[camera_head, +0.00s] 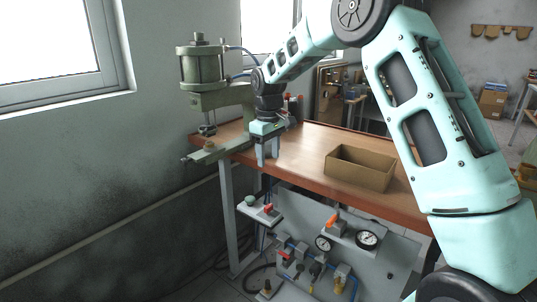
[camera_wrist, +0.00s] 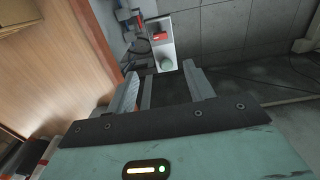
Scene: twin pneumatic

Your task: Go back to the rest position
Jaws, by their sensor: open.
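My gripper (camera_head: 267,151) points down near the left front edge of the wooden table, just right of the green pneumatic press (camera_head: 208,85). It is open and nothing shows between its fingers. In the wrist view my gripper (camera_wrist: 160,88) has its two fingers apart, over the area beside the table edge. A small control box with a red switch and a green button (camera_head: 260,211) sits below the gripper, and it also shows beyond the fingertips in the wrist view (camera_wrist: 162,50).
An open cardboard box (camera_head: 358,170) stands on the wooden table (camera_head: 305,150). Below the front edge is a panel (camera_head: 375,262) with gauges, an orange-handled valve and hoses. A wall with windows (camera_head: 60,45) is on the left. The floor behind on the right holds shelves and boxes.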

